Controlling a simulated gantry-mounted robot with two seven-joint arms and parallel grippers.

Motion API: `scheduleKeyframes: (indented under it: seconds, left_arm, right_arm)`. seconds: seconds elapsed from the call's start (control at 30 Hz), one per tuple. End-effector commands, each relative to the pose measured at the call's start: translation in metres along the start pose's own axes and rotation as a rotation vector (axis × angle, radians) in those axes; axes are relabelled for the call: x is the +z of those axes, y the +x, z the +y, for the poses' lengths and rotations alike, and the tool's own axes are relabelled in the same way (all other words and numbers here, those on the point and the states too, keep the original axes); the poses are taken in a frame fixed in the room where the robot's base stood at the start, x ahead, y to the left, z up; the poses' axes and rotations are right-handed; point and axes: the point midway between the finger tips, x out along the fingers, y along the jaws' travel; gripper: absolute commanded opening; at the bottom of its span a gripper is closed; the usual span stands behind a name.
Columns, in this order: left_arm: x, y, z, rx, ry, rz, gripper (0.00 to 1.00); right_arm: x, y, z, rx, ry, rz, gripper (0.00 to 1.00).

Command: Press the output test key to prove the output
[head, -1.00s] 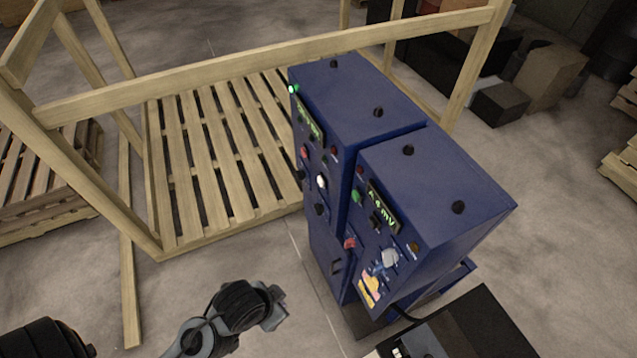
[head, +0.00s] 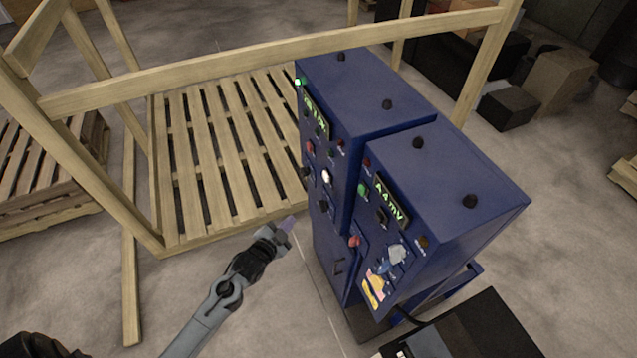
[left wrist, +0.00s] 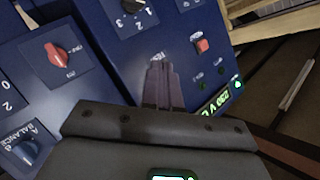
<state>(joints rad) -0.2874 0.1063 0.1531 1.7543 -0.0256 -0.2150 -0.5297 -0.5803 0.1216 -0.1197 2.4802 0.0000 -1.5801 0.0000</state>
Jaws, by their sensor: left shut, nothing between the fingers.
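Two blue cabinets stand side by side, a left one (head: 375,95) and a right one (head: 450,180), with control panels facing left. The left panel carries a round white button (head: 326,177); I cannot read its label in the head view. My left gripper (head: 287,226) is shut and empty, apart from the panel's left side in the head view. In the left wrist view its closed fingertips (left wrist: 158,68) point at the panel, over a partly hidden label that seems to read TEST. Whatever lies behind the fingertips is hidden. My right gripper is not in view.
The wrist view shows a red knob (left wrist: 60,55), a blue balance knob (left wrist: 25,152), a red button (left wrist: 202,45) and a green-lit display (left wrist: 215,102). A wooden frame (head: 270,62) and slatted pallet (head: 225,150) stand behind. Open floor (head: 235,325) lies left of the cabinets.

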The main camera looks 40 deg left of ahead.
Motion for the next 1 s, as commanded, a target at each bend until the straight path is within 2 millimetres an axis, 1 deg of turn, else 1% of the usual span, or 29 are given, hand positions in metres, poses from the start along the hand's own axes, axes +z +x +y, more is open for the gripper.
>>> scheduleKeyframes:
  seconds: [0.03, 0.13, 0.2, 0.27, 0.33, 0.5, 1.0]
  left_arm:
    - [0.010, 0.018, -0.009, -0.042, -0.004, 0.015, 0.00]
    - [0.019, 0.044, -0.030, -0.096, -0.025, 0.019, 0.00]
    - [0.017, 0.057, -0.043, -0.123, -0.039, 0.022, 0.00]
    - [0.010, 0.063, -0.053, -0.141, -0.045, 0.034, 0.00]
    - [0.001, 0.067, -0.060, -0.154, -0.050, 0.049, 0.00]
    - [-0.011, 0.073, -0.067, -0.167, -0.055, 0.067, 0.00]
    - [-0.014, 0.075, -0.067, -0.168, -0.056, 0.070, 0.00]
  right_arm:
    - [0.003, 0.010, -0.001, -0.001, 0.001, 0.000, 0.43]
    - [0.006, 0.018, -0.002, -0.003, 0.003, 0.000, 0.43]
    - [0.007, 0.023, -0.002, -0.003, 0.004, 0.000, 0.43]
    - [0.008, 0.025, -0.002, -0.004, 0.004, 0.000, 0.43]
    - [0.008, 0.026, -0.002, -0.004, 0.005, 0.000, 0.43]
    - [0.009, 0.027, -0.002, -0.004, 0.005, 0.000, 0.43]
    - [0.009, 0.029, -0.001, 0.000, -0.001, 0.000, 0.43]
